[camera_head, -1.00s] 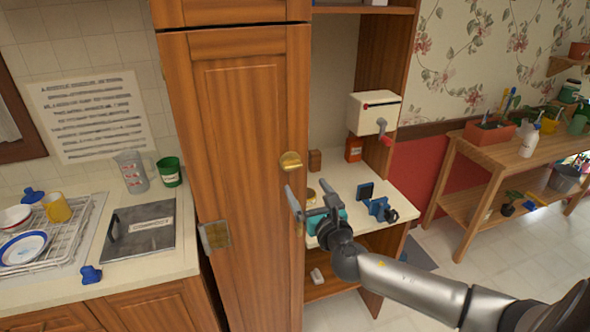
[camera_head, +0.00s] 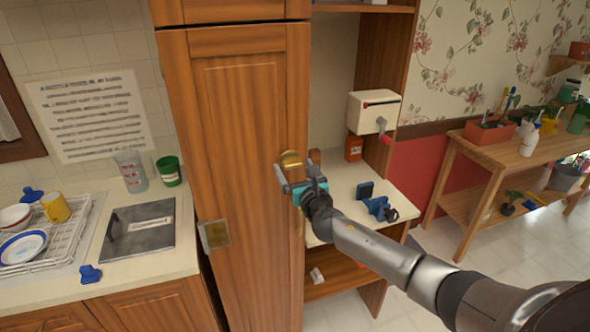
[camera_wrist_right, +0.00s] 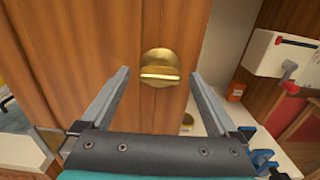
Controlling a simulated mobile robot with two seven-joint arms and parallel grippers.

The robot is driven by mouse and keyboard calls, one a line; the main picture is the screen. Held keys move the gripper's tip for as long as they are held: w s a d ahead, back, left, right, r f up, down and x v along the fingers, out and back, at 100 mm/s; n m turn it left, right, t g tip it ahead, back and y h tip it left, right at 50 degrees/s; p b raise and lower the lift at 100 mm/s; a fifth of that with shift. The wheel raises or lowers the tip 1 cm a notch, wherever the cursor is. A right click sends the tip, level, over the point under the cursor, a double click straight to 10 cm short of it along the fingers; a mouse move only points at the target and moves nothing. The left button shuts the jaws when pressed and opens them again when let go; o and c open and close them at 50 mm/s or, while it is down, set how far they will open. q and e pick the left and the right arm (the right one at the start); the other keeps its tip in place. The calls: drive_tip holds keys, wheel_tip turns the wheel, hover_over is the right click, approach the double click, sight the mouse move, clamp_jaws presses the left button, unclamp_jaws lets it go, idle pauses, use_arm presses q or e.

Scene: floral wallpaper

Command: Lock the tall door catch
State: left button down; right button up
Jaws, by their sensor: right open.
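The tall wooden door (camera_head: 238,135) is closed, as far as the head view shows. Its brass catch (camera_head: 290,158) sits near the door's right edge. In the right wrist view the catch (camera_wrist_right: 160,69) is a round brass piece with a raised, roughly horizontal bar. My right gripper (camera_head: 297,172) is just below and in front of the catch and partly covers its lower edge. In the right wrist view my right gripper (camera_wrist_right: 160,78) is open, with one finger to each side of the catch and nothing held. My left gripper is not in view.
A metal plate (camera_head: 214,234) is on the door's left edge.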

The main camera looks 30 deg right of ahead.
drive_tip(key=c, duration=1.4)
drive_tip(key=shift+m, duration=0.3)
drive_tip(key=m+b, duration=0.1)
drive_tip(key=m, duration=0.2)
drive_tip(key=shift+f, duration=0.1)
drive_tip(key=m+b, duration=0.1)
drive_tip(key=m, duration=0.5)
drive_tip(key=shift+b, duration=0.3)
drive_tip(key=m, duration=0.4)
drive_tip(key=shift+m, duration=2.6)
drive_tip(key=shift+o, duration=0.2)
